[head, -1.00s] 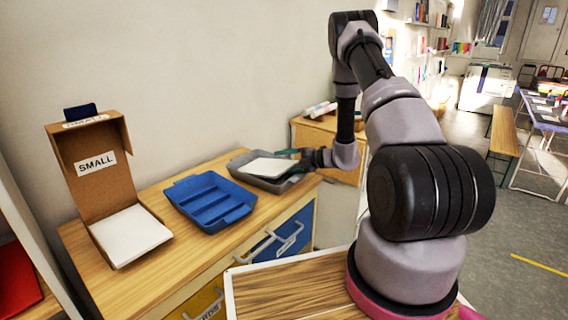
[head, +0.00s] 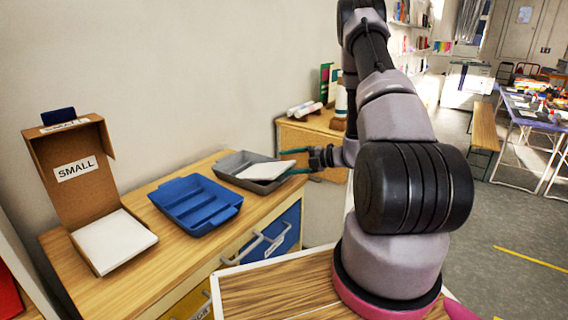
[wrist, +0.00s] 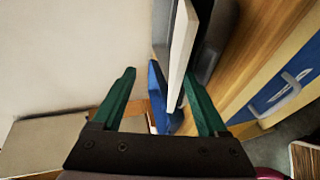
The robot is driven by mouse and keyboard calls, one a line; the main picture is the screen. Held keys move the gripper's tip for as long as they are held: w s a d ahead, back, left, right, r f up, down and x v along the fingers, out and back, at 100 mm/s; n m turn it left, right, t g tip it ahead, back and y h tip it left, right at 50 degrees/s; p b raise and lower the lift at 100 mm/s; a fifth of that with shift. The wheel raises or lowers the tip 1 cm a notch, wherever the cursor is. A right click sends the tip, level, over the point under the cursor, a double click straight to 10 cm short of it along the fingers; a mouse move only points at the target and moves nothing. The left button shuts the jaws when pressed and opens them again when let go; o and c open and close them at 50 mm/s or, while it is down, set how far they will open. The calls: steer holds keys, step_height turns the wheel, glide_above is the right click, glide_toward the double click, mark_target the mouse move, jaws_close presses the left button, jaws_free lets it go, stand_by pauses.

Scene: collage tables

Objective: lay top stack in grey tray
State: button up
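The grey tray (head: 232,164) is on the wooden cabinet top, at its far right end. A white stack (head: 266,171) lies in it, slightly tilted, with its right part near the tray's rim. My gripper (head: 296,161) is just right of the tray, its green fingers apart and empty. In the wrist view, my gripper (wrist: 160,92) is wide open. The white stack (wrist: 181,45) appears edge-on beyond the fingers, closer to the right one, with the grey tray (wrist: 212,45) beside it. Another white stack (head: 113,240) lies in the cardboard box marked SMALL (head: 72,170).
A blue divided tray (head: 196,204) stands between the box and the grey tray. Drawers with pale handles (head: 268,240) front the cabinet. A lower wooden unit with rolls and bottles (head: 308,135) stands behind my gripper.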

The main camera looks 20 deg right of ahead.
step_height(320, 180, up, 6)
steer(key=s+d, duration=0.1)
steer(key=s, duration=0.1)
steer(key=shift+d, duration=0.4)
steer(key=shift+s, duration=0.1)
stand_by(0.6)
steer(key=s+a+r+n+g+h, duration=0.1)
steer(key=s+a+r+n+g, duration=0.1)
steer(key=s+a+r+n, duration=0.35)
steer(key=s+a+r+n+g, duration=0.2)
steer(key=s+r+n+g, duration=0.1)
steer(key=r+n, duration=0.5)
steer(key=s+a+r+n+g+h, duration=0.1)
steer(key=s+a+r+n+g, duration=0.15)
steer(key=s+r+n, duration=0.4)
steer(key=s+d+r+n+t+h, duration=0.3)
steer(key=s+r+n+t+h, duration=0.2)
steer(key=n, duration=1.5)
steer(key=s+r+h, duration=0.2)
steer(key=s+r, duration=0.2)
steer(key=s, duration=0.2)
steer(key=shift+r+t+h, duration=0.25)
steer(key=shift+t+h, duration=0.1)
steer(key=shift+h, duration=0.05)
